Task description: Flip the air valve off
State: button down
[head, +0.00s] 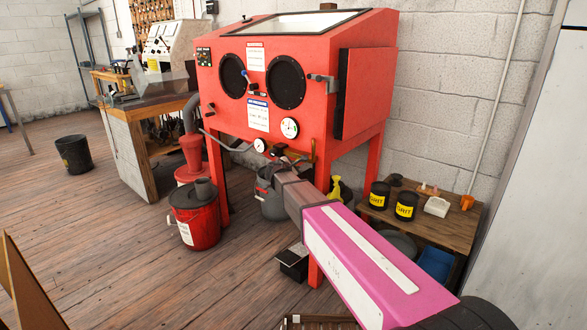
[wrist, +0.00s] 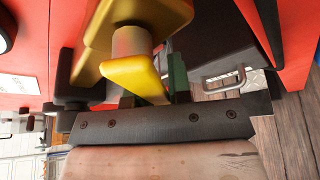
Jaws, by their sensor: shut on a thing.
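The air valve shows in the wrist view as a yellow handle (wrist: 140,77) with a short pale round stem (wrist: 131,41) under a wider yellow part. The handle's lower end runs down to my gripper (wrist: 128,98), which is shut on it. The fingertips are partly hidden behind the handle. In the head view my gripper (head: 282,164) is at the lower front edge of the red blast cabinet (head: 228,110), below its gauges. The valve is small there and mostly hidden by my gripper and arm, so its angle is hard to tell.
A red bucket (head: 195,222) and a grey bucket (head: 271,205) stand on the floor by the cabinet. A low wooden table (head: 428,222) with black grit cans (head: 405,206) is at right. A workbench (head: 128,135) stands at left. Open floor lies in front.

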jog(key=shift+s+d+f+n+g+h, duration=0.25)
jog(key=shift+s+d+n+g+h, duration=0.25)
jog(key=shift+n, duration=0.4)
jog(key=shift+s+d+f+n+g+h, duration=0.3)
jog(key=shift+d+n+g, duration=0.2)
jog(key=shift+n, duration=0.4)
jog(key=shift+s+d+f+n+g+h, duration=0.2)
jog(key=shift+s+d+n+g+h, duration=0.3)
jog(key=shift+n, duration=0.4)
jog(key=shift+d, duration=0.15)
jog(key=c, duration=1)
grip_release()
jog(key=shift+c, duration=0.2)
jog(key=shift+s, duration=0.1)
jog(key=v, duration=1)
jog(key=shift+s+a, duration=0.2)
jog(key=shift+s, duration=0.05)
jog(key=shift+r, duration=0.15)
